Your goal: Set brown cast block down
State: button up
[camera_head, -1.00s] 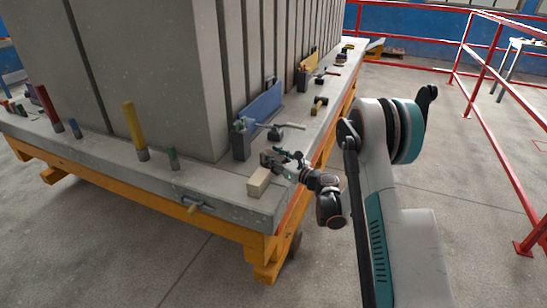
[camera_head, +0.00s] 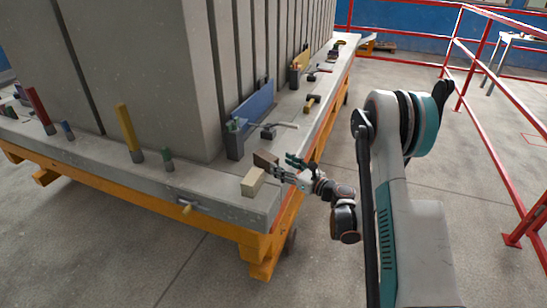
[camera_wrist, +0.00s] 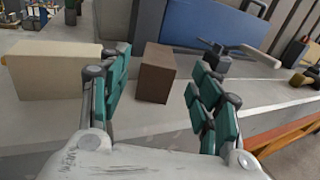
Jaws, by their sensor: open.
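The brown cast block (camera_head: 265,160) stands on the grey ledge of the mould table, just behind a cream block. In the wrist view the brown block (camera_wrist: 156,74) rests on the grey surface between and beyond my two fingers. My gripper (camera_head: 290,170) is open, with its teal-padded fingers apart and empty. In the wrist view my gripper (camera_wrist: 160,100) shows a clear gap to the block on both sides. The cream block (camera_head: 253,182) is near the ledge corner, and in the wrist view it (camera_wrist: 45,70) is left of my left finger.
A blue panel (camera_head: 250,107) stands behind the blocks, with a grey clamp (camera_head: 272,130) and a hammer (camera_head: 311,103) further along the ledge (camera_head: 225,190). The tall grey mould wall rises behind. Red railings (camera_head: 495,150) stand at right, with open floor between.

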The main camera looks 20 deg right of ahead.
jog(key=b+v, duration=0.1)
jog(key=v, duration=0.2)
jog(key=shift+s+b, duration=0.15)
jog(key=shift+b, duration=0.25)
jog(key=shift+d, duration=0.1)
jog(key=s+d+r+m+t+h, duration=0.1)
jog(key=s+d+r+m+h, duration=0.35)
jog(key=r+m, duration=0.85)
jog(key=s+d+r+m+t+h, duration=0.1)
jog(key=r+m+t+h, duration=0.1)
jog(key=r+m+h, duration=0.85)
jog(key=s+a+f+m+g+y, duration=0.2)
jog(key=s+m, duration=0.4)
jog(key=s, duration=0.4)
jog(key=s+a+f+m+g+y, duration=0.1)
jog(key=s+a+f+m+g, duration=0.2)
jog(key=s, duration=0.7)
jog(key=s+a+f+m+g+y, duration=0.2)
jog(key=s+a+m+g, duration=0.4)
jog(key=s+m, duration=0.3)
jog(key=shift+s+a+f+y, duration=0.2)
jog(key=shift+s+f+y, duration=0.1)
jog(key=shift+s+f, duration=0.35)
jog(key=shift+s+r+m, duration=0.1)
jog(key=shift+s+m, duration=0.05)
jog(key=shift+m, duration=0.1)
